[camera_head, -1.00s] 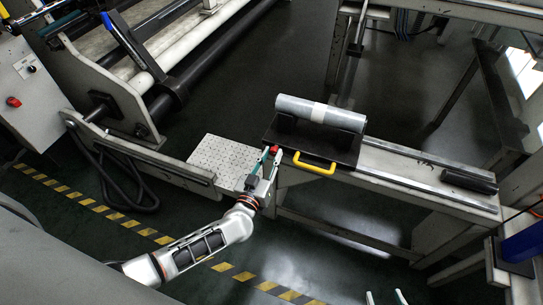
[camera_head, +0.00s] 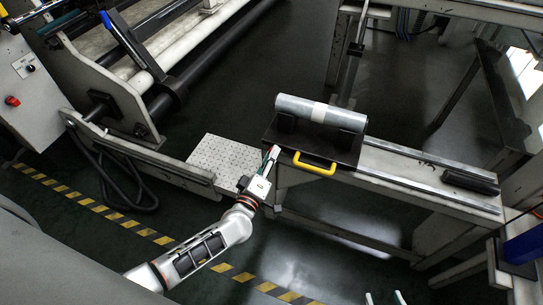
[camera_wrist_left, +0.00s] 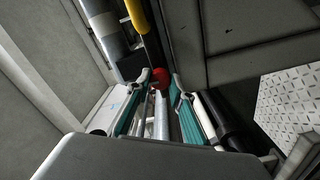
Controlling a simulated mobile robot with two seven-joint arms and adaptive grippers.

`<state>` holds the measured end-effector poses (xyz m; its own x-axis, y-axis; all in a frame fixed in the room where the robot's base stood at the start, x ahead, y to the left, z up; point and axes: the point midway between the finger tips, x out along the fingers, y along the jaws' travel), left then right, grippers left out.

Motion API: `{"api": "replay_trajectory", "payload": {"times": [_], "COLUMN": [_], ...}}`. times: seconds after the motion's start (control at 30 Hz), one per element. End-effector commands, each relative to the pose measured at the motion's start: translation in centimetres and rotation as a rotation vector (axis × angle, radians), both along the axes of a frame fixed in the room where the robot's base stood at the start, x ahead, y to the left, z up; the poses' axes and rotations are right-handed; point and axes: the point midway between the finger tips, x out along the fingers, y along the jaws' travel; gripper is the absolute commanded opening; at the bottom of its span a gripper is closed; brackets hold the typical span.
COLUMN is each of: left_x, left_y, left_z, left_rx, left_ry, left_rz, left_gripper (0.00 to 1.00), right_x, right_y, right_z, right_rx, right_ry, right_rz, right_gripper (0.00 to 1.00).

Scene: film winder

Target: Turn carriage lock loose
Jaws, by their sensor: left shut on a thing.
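The carriage lock shows as a red knob (camera_wrist_left: 160,77) between the fingertips of my left gripper (camera_wrist_left: 160,84) in the left wrist view. The gripper is shut on it. In the head view my left gripper (camera_head: 271,156) is at the left front corner of the dark carriage (camera_head: 345,147), and the red knob is hidden there. The carriage has a yellow handle (camera_head: 315,163) on its front and carries a grey film roll (camera_head: 320,111). My right gripper (camera_head: 385,298) shows only its two fingertips at the bottom edge, apart and empty.
The carriage sits on a long rail bench (camera_head: 415,180) reaching right. The roller machine (camera_head: 120,95) stands at the left. The floor in front, with a striped line (camera_head: 90,202), is clear.

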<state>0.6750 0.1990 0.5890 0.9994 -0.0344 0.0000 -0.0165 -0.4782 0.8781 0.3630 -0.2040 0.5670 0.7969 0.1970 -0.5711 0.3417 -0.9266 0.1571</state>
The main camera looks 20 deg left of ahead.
Motion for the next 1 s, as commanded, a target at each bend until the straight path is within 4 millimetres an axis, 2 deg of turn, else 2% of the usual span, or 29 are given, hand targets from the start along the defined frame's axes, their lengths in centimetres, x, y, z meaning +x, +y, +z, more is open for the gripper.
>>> {"api": "replay_trajectory", "payload": {"times": [0.7, 1.0], "left_x": [-0.14, -0.12], "left_y": [0.04, 0.04], "left_z": [-0.46, -0.45], "left_rx": [-0.679, -0.917], "left_ry": [0.027, 0.035], "left_rz": [0.002, 0.002], "left_gripper": [0.00, 0.00], "right_x": [0.03, -0.02], "right_y": [0.35, 0.57], "right_z": [-0.78, -0.75], "right_rx": [0.006, 0.012], "right_ry": [0.006, 0.004], "right_rz": [0.009, 0.012], "right_gripper": [0.40, 0.40]}}
